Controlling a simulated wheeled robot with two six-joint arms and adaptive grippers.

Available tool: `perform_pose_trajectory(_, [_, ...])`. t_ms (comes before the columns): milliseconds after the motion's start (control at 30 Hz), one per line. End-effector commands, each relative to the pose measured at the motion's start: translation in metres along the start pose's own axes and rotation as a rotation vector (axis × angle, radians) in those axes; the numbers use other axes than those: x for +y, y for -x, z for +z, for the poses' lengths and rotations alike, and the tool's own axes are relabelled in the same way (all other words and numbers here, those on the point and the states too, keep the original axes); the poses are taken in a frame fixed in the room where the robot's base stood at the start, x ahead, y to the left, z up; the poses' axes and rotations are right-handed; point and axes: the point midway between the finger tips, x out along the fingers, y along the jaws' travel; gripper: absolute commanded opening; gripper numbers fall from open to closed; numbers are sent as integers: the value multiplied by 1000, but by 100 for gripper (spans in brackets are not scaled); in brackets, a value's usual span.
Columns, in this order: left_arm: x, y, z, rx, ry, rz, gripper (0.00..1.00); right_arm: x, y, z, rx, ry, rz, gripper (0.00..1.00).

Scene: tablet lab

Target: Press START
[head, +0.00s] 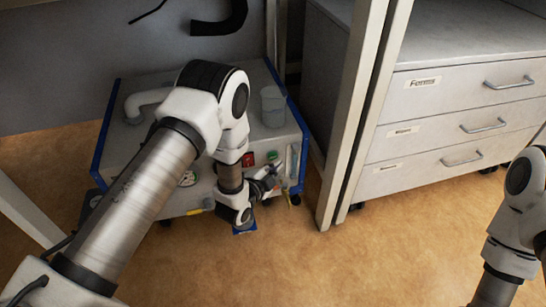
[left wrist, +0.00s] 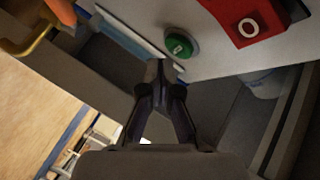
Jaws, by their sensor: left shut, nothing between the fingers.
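The green round button (left wrist: 181,46) with a small white mark sits on the pale front panel in the left wrist view. A red part with a white ring mark (left wrist: 248,25) is beside it; red also shows on the machine's front in the head view (head: 248,158). My left gripper (left wrist: 165,70) is shut and empty, its fingertips just below and left of the green button in the picture. Whether they touch the panel I cannot tell. In the head view my left gripper (head: 268,178) is small, at the machine's front. My right gripper is out of view.
The grey machine (head: 225,90) has blue edges, a grey cup (head: 272,108) and a white bent pipe (head: 146,101) on top. A pale upright post (head: 352,120) and a drawer cabinet (head: 450,115) stand to its right.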

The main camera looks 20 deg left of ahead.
Motion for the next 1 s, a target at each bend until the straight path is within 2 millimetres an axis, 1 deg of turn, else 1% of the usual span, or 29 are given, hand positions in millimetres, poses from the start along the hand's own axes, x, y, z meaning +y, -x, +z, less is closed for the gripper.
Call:
perform_pose_trajectory(433, [-5, -6, 4, 0, 0, 0, 0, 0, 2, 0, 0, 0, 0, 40])
perform_pose_trajectory(1000, [-6, -8, 6, 0, 0, -1, 0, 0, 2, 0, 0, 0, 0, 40])
